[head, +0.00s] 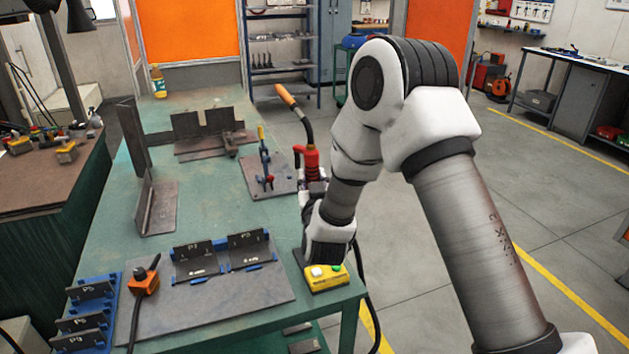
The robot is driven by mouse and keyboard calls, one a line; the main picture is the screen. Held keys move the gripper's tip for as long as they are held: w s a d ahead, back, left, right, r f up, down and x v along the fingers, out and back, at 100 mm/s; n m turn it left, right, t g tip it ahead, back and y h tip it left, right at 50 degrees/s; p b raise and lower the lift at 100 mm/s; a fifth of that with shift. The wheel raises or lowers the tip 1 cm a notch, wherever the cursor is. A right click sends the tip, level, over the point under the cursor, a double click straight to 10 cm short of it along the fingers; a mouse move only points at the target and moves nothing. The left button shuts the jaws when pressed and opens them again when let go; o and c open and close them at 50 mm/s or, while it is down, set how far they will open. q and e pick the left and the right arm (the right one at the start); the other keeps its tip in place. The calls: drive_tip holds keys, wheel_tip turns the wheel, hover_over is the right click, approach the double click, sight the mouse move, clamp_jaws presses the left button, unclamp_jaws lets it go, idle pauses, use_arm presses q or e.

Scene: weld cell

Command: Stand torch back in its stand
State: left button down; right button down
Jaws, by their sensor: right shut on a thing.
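The torch (307,160) has a red handle, a black curved neck and an orange tip that points up and left. It is held roughly upright near the right edge of the green table (215,232). My right gripper (312,184) is shut on the torch, around the lower part of its handle; my own wrist partly hides the fingers. A dark cable hangs down beside the table's right edge. I cannot make out the torch's stand with certainty. My left gripper is not in view.
A plate with a toggle clamp (265,172) lies just left of the torch. A yellow button box (327,279) sits at the near right corner. The table's middle is clear.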

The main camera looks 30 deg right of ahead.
drive_tip(key=shift+s+d+r, duration=0.1)
drive_tip(key=shift+d+r, duration=0.05)
drive_tip(key=shift+d, duration=0.25)
drive_tip(key=shift+f+m, duration=0.2)
drive_tip(key=shift+m, duration=0.1)
drive_tip(key=shift+a+f+b, duration=0.1)
drive_tip(key=shift+f+b, duration=2)
drive_tip(key=shift+f, duration=0.55)
drive_tip(key=shift+f+b, duration=0.35)
drive_tip(key=shift+b, duration=0.1)
drive_tip(key=shift+f+b, duration=1.85)
drive_tip(key=shift+f, duration=0.65)
drive_tip(key=c, duration=0.7)
unclamp_jaws()
